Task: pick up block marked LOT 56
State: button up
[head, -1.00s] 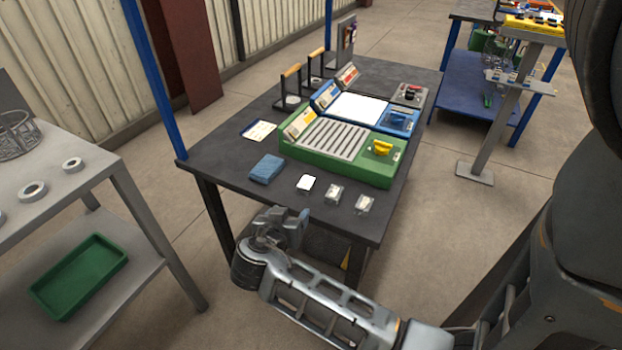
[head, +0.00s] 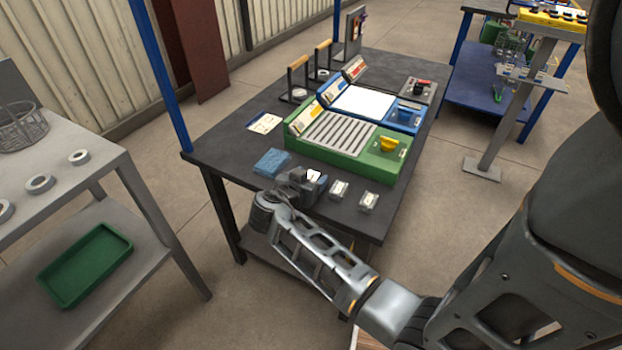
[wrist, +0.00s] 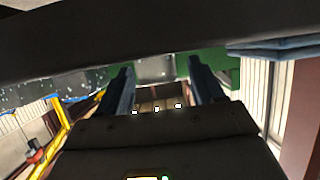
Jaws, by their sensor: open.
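Three small pale blocks stand along the front edge of the dark table: a left one (head: 314,175), a middle one (head: 339,189) and a right one (head: 369,201). Their markings are too small to read, so I cannot tell which is LOT 56. My gripper (head: 306,182) is at the table's front edge, beside the left block and partly covering it in the head view. In the wrist view my gripper (wrist: 160,80) has its two dark fingers apart. A greyish object (wrist: 155,67) shows between them; I cannot tell which block it is, or whether it touches them.
A blue pad (head: 272,162) lies left of the blocks on the dark table (head: 225,150). Green (head: 345,148) and blue (head: 405,118) fixtures stand behind them. A grey shelf table (head: 95,180) with rings and a green tray (head: 85,264) is at left.

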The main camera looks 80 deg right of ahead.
grip_shut()
dwell(0.7)
